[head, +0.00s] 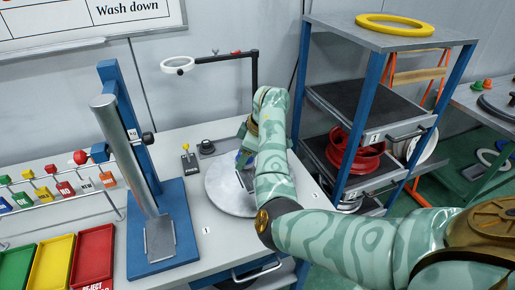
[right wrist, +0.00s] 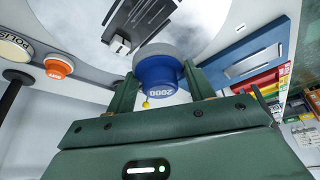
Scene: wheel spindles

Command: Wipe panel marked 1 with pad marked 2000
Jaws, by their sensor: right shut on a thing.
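A round pale grey disc (head: 228,200) lies on the bench, and a small tag marked 1 (head: 206,230) sits on the bench beside it. My right gripper (head: 242,160) is over the disc, mostly hidden by its own arm in the head view. In the right wrist view the gripper (right wrist: 160,80) is shut on a blue pad (right wrist: 158,78) marked 2000, which has a grey face against or close to the disc (right wrist: 215,25); I cannot tell if they touch. My left gripper is not in view.
A ring lens on a black arm (head: 215,58) stands behind the disc. A blue stand with a grey post (head: 150,170) is at left, beside coloured trays (head: 52,262) and a tagged rack. A blue-framed shelf (head: 365,90) rises close on the right.

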